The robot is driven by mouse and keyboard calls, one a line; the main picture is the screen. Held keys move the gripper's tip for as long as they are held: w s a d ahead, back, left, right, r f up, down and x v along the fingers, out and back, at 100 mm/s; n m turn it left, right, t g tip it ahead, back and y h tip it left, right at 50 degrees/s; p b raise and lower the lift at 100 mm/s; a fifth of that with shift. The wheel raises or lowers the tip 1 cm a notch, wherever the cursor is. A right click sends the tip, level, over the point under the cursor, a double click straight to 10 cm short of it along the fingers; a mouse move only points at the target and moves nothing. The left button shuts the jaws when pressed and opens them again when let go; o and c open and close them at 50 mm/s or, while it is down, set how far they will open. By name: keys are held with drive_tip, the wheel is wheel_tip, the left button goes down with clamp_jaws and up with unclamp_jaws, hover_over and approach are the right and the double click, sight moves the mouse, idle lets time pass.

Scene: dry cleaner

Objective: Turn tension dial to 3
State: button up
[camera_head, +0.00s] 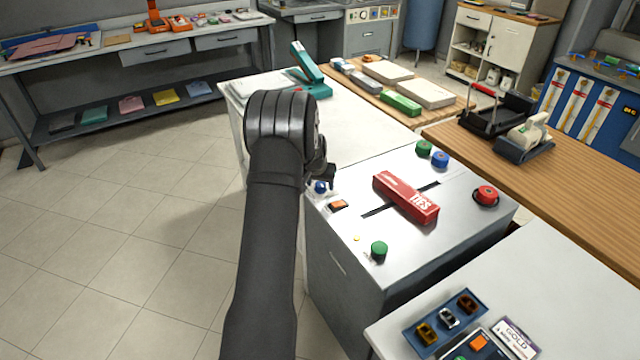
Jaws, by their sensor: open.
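My arm reaches up from the bottom of the head view, and my gripper (324,178) is at the near-left corner of a grey machine cabinet (345,262). The gripper is open, though my own wrist hides much of it. A small blue knob (320,187) is right at the fingertips; I cannot tell whether they touch it. Other knobs on the cabinet top are green (379,250), green (424,148), blue (440,159) and red (486,195). No dial numbers are readable, and I cannot tell which knob is the tension dial.
A red box marked "TIES" (406,198) lies across a dark slot on the cabinet top. An orange rocker switch (338,204) is close to the right of the gripper. A white counter (365,120) stands behind. Open floor (150,240) lies to the left.

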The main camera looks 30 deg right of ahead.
drive_tip(key=shift+w+f, duration=0.1)
drive_tip(key=shift+f, duration=0.15)
drive_tip(key=c, duration=1)
drive_tip(key=n+y, duration=0.1)
drive_tip(key=n, duration=0.1)
drive_tip(key=n+t+y, duration=0.1)
drive_tip(key=n, duration=0.2)
drive_tip(key=shift+d, duration=0.2)
drive_tip(key=n+y, duration=0.1)
drive_tip(key=n, duration=0.2)
drive_tip(key=n+y, duration=0.1)
drive_tip(key=n, duration=0.2)
drive_tip(key=shift+d+f+n, duration=0.1)
drive_tip(key=shift+n, duration=0.2)
drive_tip(key=shift+s, duration=0.2)
